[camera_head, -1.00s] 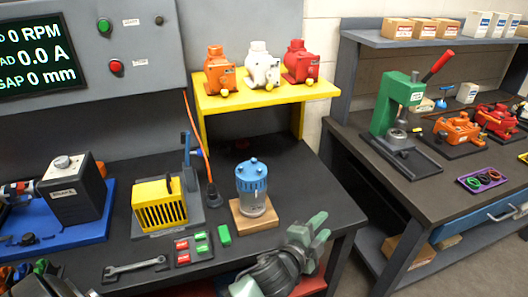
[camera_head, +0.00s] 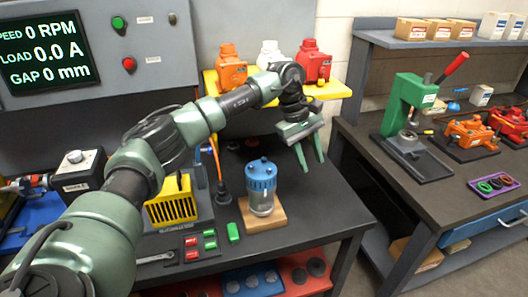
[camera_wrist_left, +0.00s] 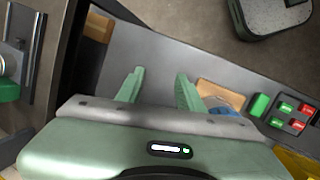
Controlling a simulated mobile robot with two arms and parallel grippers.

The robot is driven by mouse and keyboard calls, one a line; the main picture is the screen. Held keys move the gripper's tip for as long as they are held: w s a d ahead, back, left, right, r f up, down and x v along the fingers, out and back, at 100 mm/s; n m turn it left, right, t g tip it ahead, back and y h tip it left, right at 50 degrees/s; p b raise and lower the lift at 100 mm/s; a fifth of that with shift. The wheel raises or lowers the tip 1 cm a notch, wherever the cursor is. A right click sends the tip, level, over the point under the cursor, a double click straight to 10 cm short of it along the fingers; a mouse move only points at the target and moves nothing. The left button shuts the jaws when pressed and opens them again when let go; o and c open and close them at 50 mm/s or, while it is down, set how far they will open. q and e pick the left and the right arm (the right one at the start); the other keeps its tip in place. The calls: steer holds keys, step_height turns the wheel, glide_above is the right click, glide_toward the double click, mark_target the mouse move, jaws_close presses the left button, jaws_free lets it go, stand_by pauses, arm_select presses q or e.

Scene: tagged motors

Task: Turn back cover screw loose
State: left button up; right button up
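A motor with a blue cover (camera_head: 262,175) and a clear lower body stands upright on a wooden block (camera_head: 277,214) on the dark bench. Small knobs or screws show on top of the cover; I cannot tell which is the back cover screw. My left gripper (camera_head: 312,165) is open and empty, above and to the right of the motor, apart from it. In the left wrist view its two green fingers (camera_wrist_left: 160,74) are spread with nothing between them. The blue cover (camera_wrist_left: 222,106) shows right of the fingers, partly hidden by the gripper body. My right gripper is not in view.
A yellow slotted housing (camera_head: 172,208), red and green blocks (camera_head: 200,244) and a green block (camera_head: 233,232) lie left of the motor. A yellow shelf (camera_head: 338,89) with several motors stands behind my left arm. A green press (camera_head: 412,105) stands on the right bench.

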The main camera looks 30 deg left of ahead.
mark_target(264, 158)
arm_select(q)
steer(key=s+a+r+y, duration=0.1)
steer(key=a+r, duration=0.1)
steer(key=a, duration=0.2)
steer(key=s+a+r+y, duration=0.1)
steer(key=a+r, duration=0.1)
steer(key=a, duration=0.2)
steer(key=s+a+r+g+y, duration=0.1)
steer(key=a+r, duration=0.1)
steer(key=a, duration=0.2)
steer(key=shift+a+y, duration=0.25)
steer(key=shift+y, duration=0.05)
steer(key=shift+s+a, duration=0.1)
steer(key=shift+a, duration=0.2)
step_height(264, 158, down, 6)
steer(key=shift+p, duration=1)
steer(key=shift+d+f, duration=0.15)
steer(key=shift+f, duration=0.6)
jaws_close()
